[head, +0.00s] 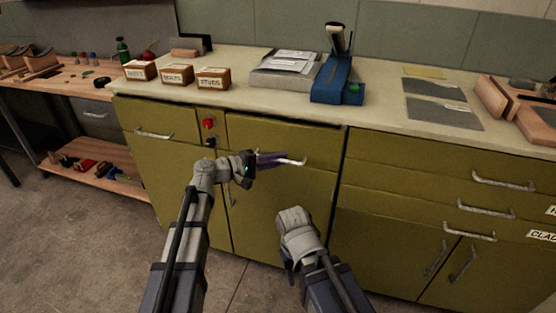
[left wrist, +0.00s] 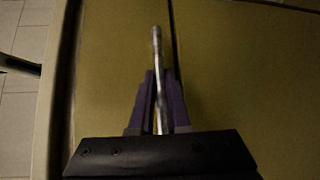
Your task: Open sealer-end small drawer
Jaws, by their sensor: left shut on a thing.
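The small drawer (head: 260,135) is an olive front under the counter, below the blue sealer (head: 338,78). Its pale metal bar handle (head: 294,161) shows to the right of my left gripper's fingers. My left gripper (head: 272,159) has purple fingers and is shut on this handle. In the left wrist view the handle (left wrist: 157,45) runs up from between the two purple fingers (left wrist: 161,110). The drawer front looks about flush with the cabinet; I cannot tell if there is a small gap. My right gripper (head: 288,262) hangs low before the cabinet door, its fingers mostly hidden.
Another small drawer with a handle (head: 154,134) is at the left, with a red button (head: 208,123) between them. Wider drawers (head: 450,180) are at the right. Labelled boxes (head: 177,75) and papers (head: 290,62) lie on the counter. The floor at the left (head: 70,240) is clear.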

